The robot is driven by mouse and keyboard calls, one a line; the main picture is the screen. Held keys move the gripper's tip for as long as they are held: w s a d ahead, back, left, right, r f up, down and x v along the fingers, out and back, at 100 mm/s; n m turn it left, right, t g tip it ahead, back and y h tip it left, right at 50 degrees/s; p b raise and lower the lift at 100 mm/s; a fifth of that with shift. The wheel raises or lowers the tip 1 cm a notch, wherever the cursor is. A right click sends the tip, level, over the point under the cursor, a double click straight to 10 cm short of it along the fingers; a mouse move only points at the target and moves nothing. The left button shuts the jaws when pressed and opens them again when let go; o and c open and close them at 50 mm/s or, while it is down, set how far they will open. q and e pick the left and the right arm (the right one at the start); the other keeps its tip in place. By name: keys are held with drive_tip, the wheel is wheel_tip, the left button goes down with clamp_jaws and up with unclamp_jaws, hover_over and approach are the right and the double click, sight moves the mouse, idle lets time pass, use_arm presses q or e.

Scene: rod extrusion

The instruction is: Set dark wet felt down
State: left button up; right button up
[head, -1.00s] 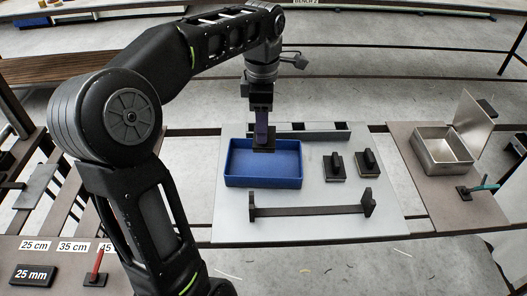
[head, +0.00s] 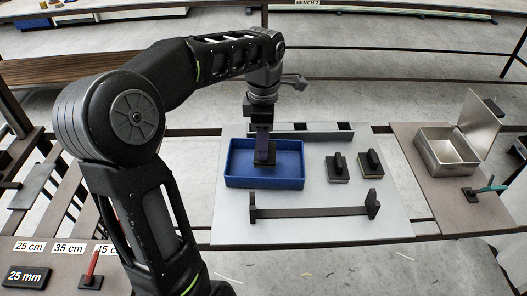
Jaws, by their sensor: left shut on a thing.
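My left gripper (head: 262,146) comes down over the blue tray (head: 290,175) and is shut on a dark block (head: 264,158), seemingly the dark wet felt. The block is within the tray's outline near its back half. The gripper hides part of it, and I cannot tell whether it touches the tray floor. My right gripper is not in view.
Two similar dark blocks with handles (head: 337,168) (head: 370,163) stand right of the tray on the light board (head: 400,215). A dark bar on end supports (head: 312,211) lies in front. A grey slotted rack (head: 300,129) stands behind. An open metal box (head: 447,151) is at right.

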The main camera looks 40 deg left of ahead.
use_arm(q)
wheel_tip(320, 180, down, 3)
drive_tip(key=shift+f, duration=0.35)
idle(0.3)
drive_tip(key=shift+f, duration=0.2)
drive_tip(key=o, duration=1.4)
drive_tip(key=shift+c, duration=0.2)
drive_tip(key=shift+r, duration=0.2)
